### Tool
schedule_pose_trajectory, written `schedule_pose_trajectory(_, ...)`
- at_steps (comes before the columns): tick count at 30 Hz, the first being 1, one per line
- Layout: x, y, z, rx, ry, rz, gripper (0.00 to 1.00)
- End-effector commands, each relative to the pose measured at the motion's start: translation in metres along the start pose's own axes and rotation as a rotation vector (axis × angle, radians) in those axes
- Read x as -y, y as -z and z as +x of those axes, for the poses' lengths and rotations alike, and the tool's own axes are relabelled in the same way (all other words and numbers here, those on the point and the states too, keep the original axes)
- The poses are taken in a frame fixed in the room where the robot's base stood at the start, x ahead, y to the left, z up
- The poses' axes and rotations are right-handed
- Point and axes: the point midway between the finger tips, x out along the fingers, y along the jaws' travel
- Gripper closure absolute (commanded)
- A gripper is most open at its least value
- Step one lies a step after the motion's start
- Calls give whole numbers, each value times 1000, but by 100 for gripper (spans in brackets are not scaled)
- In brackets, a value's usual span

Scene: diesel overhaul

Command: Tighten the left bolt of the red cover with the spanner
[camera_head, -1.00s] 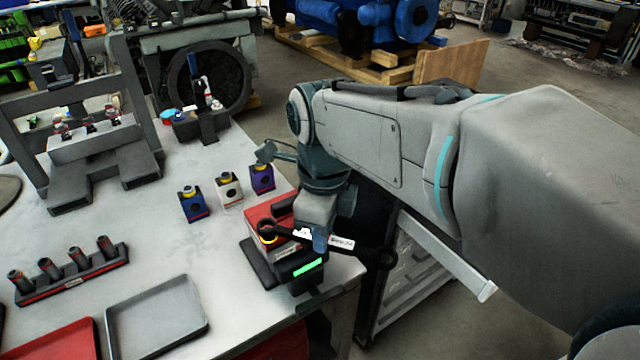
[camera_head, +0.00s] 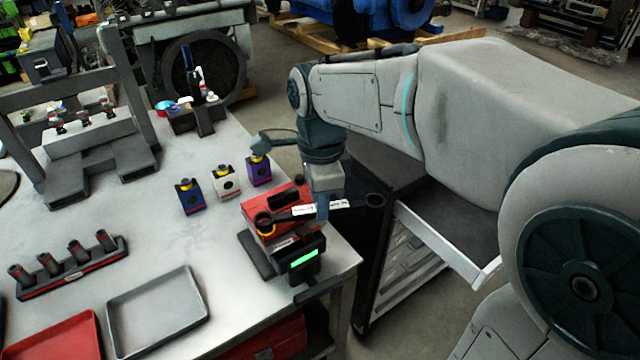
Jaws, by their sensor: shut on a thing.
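The red cover (camera_head: 282,206) sits on a dark fixture with a green lit display near the table's right corner. A yellow ring marks its left bolt (camera_head: 265,230); the bolt itself is mostly hidden under the spanner's end. The spanner (camera_head: 291,212) is dark with a white label and ring ends. Its left ring is over the left bolt; I cannot tell how fully it sits. Its right end (camera_head: 375,200) reaches out past the table edge. My gripper (camera_head: 322,207) points down and is shut on the spanner's handle, right of the cover.
Blue, white and purple blocks (camera_head: 227,182) stand behind the cover. A grey tray (camera_head: 157,312), a red tray and a rack of dark cylinders (camera_head: 70,268) lie to the left. An open drawer (camera_head: 450,238) is right of the table.

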Motion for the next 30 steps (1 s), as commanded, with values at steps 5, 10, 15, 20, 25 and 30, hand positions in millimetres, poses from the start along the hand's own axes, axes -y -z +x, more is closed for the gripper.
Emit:
schedule_pose_trajectory(5, 8, 0, -1, 0, 1, -81, 100)
schedule_pose_trajectory(10, 8, 0, 0, 0, 1, -81, 100)
schedule_pose_trajectory(15, 16, -2, -2, 0, -1, -157, 100)
schedule_pose_trajectory(20, 31, -5, -2, 0, -1, -318, 100)
schedule_pose_trajectory(25, 37, -6, -1, 0, 1, -383, 100)
schedule_pose_trajectory(30, 37, -6, 0, 0, 1, -382, 100)
